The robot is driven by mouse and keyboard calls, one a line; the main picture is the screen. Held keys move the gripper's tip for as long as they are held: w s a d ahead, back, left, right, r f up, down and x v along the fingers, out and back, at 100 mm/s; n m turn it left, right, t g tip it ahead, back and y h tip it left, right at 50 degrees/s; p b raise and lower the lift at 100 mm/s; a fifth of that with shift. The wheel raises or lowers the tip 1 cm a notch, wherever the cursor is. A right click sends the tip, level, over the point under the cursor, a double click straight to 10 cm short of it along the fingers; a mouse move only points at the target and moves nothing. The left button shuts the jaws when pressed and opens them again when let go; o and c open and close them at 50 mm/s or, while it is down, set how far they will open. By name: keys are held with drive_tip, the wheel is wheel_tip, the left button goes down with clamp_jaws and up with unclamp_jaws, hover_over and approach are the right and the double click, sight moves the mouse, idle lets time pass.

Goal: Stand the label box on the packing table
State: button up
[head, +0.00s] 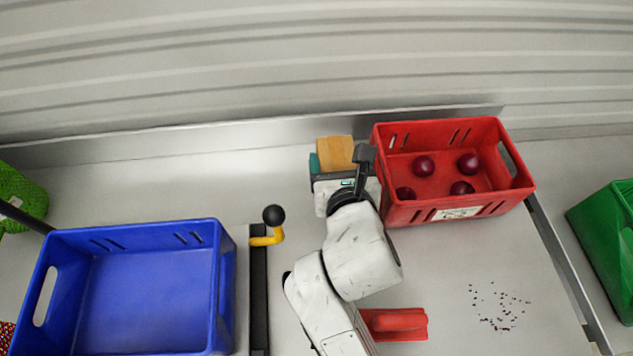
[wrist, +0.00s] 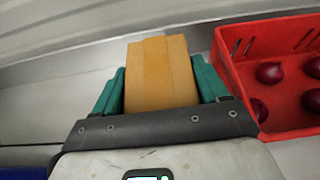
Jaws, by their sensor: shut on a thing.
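The label box, a plain orange-brown carton (head: 336,152), is at the back of the grey packing table (head: 450,265), just left of the red crate. In the wrist view the box (wrist: 161,75) fills the space between the two teal fingers. My gripper (head: 334,168) is shut on it, with one finger on each side; it also shows in the wrist view (wrist: 158,88). The box's lower part is hidden behind the gripper body. I cannot tell whether its base touches the table.
A red crate (head: 440,212) with several dark red onions stands close on the right. A blue empty crate (head: 140,290) is at the left. A yellow lever with a black knob (head: 274,215), a red object (head: 396,324) and dark specks (head: 500,307) are nearby. Bare table lies left of the box.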

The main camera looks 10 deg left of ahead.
wheel_tip(320, 180, down, 8)
drive_tip(key=shift+s+f+b, duration=0.1)
drive_tip(key=shift+f+b, duration=0.15)
drive_tip(key=shift+b, duration=0.05)
drive_tip(key=shift+f, duration=0.1)
drive_tip(key=o, duration=1.3)
drive_tip(key=shift+f, duration=0.1)
drive_tip(key=shift+s+r, duration=0.1)
drive_tip(key=shift+r, duration=0.1)
drive_tip(key=v, duration=1.1)
drive_tip(key=shift+s+r, duration=0.15)
drive_tip(key=shift+s, duration=0.2)
